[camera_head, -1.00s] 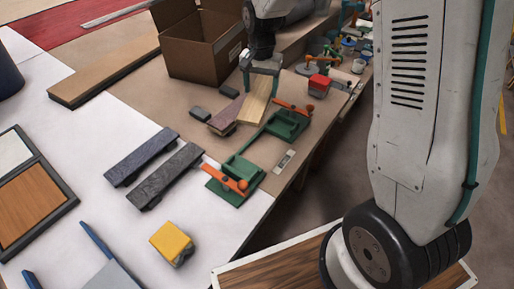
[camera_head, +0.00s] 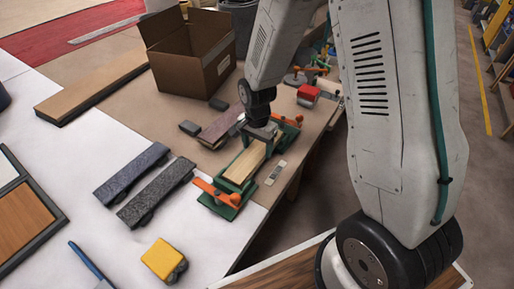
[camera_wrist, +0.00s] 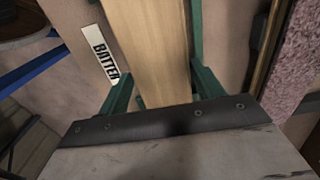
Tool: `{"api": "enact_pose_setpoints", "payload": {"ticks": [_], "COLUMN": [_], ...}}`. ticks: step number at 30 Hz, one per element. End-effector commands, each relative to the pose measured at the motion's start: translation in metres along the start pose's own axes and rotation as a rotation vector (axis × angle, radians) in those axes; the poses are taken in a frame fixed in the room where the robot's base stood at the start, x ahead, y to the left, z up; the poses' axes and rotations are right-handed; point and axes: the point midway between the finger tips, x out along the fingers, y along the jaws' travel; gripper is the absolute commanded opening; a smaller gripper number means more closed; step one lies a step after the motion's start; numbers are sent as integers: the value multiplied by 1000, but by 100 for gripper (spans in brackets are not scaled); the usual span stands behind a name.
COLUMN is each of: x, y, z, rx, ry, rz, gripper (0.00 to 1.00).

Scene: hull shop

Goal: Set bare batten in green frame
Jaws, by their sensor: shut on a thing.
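The bare batten (camera_head: 246,161), a pale wood strip, lies lengthwise along the green frame (camera_head: 221,209), between its two orange clamps (camera_head: 228,198). I cannot tell whether it rests fully on the frame's floor. My gripper (camera_head: 262,134) is shut on the batten near its far end. In the wrist view the batten (camera_wrist: 152,45) runs between my gripper's green fingers (camera_wrist: 160,95), and a green edge of the frame (camera_wrist: 195,25) shows along its right side. My gripper hides the batten's far end.
A label plate (camera_head: 276,173) lies right of the frame. A purple-topped batten (camera_head: 221,127) lies close on the left, with two dark grey battens (camera_head: 157,192) further left. A cardboard box (camera_head: 190,55) stands behind. A yellow block (camera_head: 163,259) sits nearer on the white table top.

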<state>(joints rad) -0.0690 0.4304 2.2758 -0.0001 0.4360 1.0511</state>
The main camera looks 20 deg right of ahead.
Motion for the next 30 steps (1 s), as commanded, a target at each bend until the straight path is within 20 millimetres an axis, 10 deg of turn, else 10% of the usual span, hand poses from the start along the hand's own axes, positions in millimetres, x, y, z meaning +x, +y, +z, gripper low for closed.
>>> {"api": "enact_pose_setpoints", "payload": {"ticks": [12,13,15,30], "x": [11,12,11,-12], "y": [0,0,0,-1], "z": [0,0,0,-1], "rx": [0,0,0,0], "ry": [0,0,1,2], "rz": [-1,-1,-1,-4], "gripper": [36,70,88,88]}}
